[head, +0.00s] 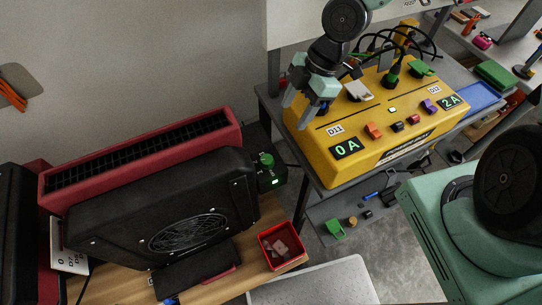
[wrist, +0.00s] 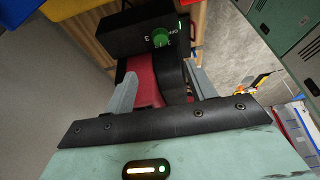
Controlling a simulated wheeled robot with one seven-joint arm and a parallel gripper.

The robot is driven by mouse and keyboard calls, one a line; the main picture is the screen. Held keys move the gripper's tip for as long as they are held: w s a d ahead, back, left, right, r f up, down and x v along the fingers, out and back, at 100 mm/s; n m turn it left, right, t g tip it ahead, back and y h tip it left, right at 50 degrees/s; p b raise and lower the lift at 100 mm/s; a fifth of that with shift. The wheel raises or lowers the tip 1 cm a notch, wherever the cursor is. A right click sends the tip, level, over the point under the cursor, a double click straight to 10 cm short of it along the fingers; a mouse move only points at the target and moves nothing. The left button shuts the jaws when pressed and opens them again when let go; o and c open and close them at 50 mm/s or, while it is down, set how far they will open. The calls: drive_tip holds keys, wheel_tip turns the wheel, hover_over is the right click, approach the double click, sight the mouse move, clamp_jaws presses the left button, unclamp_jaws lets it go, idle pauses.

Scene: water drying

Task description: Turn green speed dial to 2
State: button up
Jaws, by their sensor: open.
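The green speed dial (head: 265,159) sits on a small black control box (head: 270,180) at the right end of a red and black fan unit (head: 170,205). In the wrist view the dial (wrist: 160,38) is ahead of the fingers, near the top centre. My gripper (head: 298,112) is open and empty, above the left end of the yellow power box, up and to the right of the dial. In the wrist view its two fingers (wrist: 160,75) stand apart and do not touch the dial.
The yellow power box (head: 380,130) has switches, plugs and displays reading "0A" and "2A". A red bin (head: 281,246) with small pieces stands on the wooden table below the dial. The grey wall is behind the fan. A green light glows on the control box.

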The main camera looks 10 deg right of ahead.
sight(269, 158)
drive_tip(key=b+x, duration=0.1)
drive_tip(key=x, duration=1.5)
drive_tip(key=shift+a+f, duration=0.1)
drive_tip(key=shift+f, duration=0.1)
drive_tip(key=c, duration=1)
